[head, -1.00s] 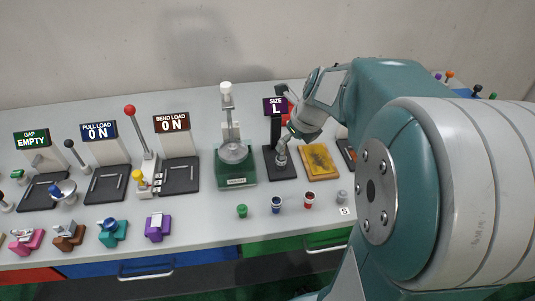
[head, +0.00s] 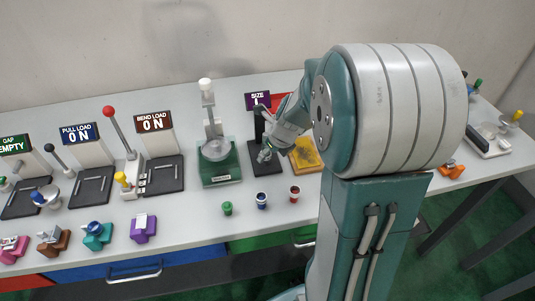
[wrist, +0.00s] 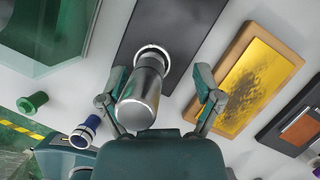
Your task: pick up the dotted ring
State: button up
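My gripper (wrist: 160,76) is open in the wrist view, with one finger on each side of a shiny silver cylinder (wrist: 139,104). A pale ring-shaped band (wrist: 152,51) shows around the cylinder's far end, over a black plate (wrist: 180,22). I cannot make out dots on it, so I cannot tell whether it is the dotted ring. In the head view my gripper (head: 266,153) is small, low over the black base under the purple SIZE sign (head: 258,101); my arm hides part of that station.
A green-based dish station (head: 220,172) stands left of the gripper and a yellow pad in a wooden frame (head: 305,154) right of it. Green (head: 227,208), blue (head: 261,200) and red (head: 295,193) spools stand in front. Bare grey bench lies around the spools.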

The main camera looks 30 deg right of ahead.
jog(key=shift+a, duration=0.2)
jog(key=c, duration=1)
jog(key=shift+a, duration=0.2)
jog(key=shift+c, duration=0.2)
grip_shut()
jog(key=shift+d+r, duration=0.1)
jog(key=shift+d, duration=0.05)
